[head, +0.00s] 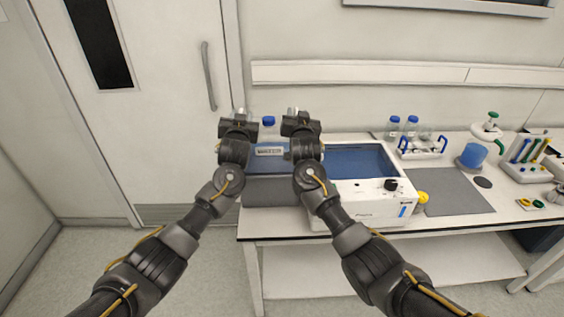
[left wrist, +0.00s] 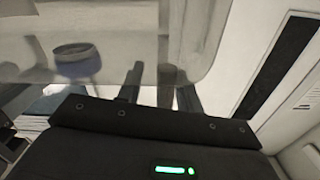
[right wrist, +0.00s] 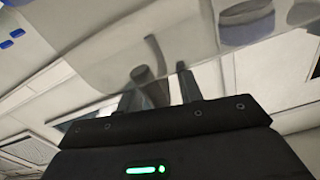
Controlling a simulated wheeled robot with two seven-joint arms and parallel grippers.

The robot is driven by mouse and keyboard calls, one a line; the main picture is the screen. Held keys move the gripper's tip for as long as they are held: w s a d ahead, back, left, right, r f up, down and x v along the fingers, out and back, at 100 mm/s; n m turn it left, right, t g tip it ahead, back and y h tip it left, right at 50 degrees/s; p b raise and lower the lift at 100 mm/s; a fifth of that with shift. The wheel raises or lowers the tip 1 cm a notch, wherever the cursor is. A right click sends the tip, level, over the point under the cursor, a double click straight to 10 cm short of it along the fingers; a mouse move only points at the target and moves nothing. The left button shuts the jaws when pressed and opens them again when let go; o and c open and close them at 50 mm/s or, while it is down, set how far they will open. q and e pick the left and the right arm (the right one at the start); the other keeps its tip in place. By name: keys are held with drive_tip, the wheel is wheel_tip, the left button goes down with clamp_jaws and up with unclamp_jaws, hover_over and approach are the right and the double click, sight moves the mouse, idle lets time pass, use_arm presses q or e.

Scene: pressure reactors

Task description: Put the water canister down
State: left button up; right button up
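The water canister (head: 270,151) is a clear container with a blue cap, a label and blue water low in it. In the head view it is upright between my two grippers, above or on the left end of the bench. I cannot tell whether its base touches. My left gripper (head: 238,114) is at its left upper side and my right gripper (head: 294,114) at its right. In the left wrist view, clear canister wall (left wrist: 110,25) passes around the fingers; the right wrist view shows the same (right wrist: 180,30). Both grippers appear shut on it; the exact contact is partly hidden.
A grey mat (head: 272,193) lies on the bench below the canister. A white bath device (head: 370,200) with a blue basin stands close to the right. Blue-capped bottles (head: 393,127), a second grey mat (head: 455,192) and a tube rack (head: 528,155) are further right. A door (head: 150,100) is behind left.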

use_arm(q)
drive_tip(key=s, duration=1.2)
use_arm(e)
drive_tip(key=s, duration=1.2)
